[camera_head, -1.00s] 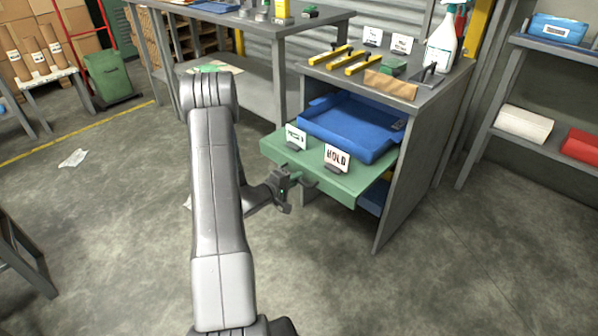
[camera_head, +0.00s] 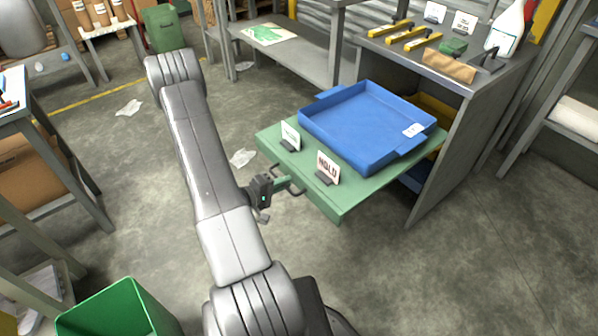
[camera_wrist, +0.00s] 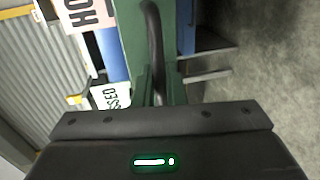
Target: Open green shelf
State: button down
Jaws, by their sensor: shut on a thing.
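The green shelf (camera_head: 330,201) is slid well out of the grey cabinet (camera_head: 455,135) in the head view. A dark bar handle (camera_head: 297,191) is on its front edge. The handle (camera_wrist: 153,45) also shows in the wrist view, running down to my gripper. My gripper (camera_head: 283,184) is shut on the handle. In the wrist view the fingertips are mostly hidden behind the gripper body. A blue tray (camera_head: 365,125) lies on the shelf. A HOLD sign (camera_head: 327,168) and a smaller sign (camera_head: 290,136) stand near the shelf's front edge.
Yellow-handled tools (camera_head: 410,38), a paper bag (camera_head: 447,66) and a spray bottle (camera_head: 505,28) are on the cabinet top. A green bin (camera_head: 120,308) stands at the lower left. Paper scraps (camera_head: 243,158) lie on the floor. Floor right of the shelf is clear.

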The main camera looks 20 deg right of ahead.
jog(key=shift+f+v, duration=0.2)
jog(key=shift+v, duration=0.7)
jog(key=shift+f+v, duration=0.2)
jog(key=shift+v, duration=0.75)
jog(key=c, duration=1.6)
grip_release()
jog(key=shift+a, duration=0.1)
jog(key=p+v, duration=0.2)
jog(key=v, duration=1.1)
jog(key=shift+s+a, duration=0.25)
jog(key=shift+a, duration=0.1)
jog(key=shift+d, duration=0.15)
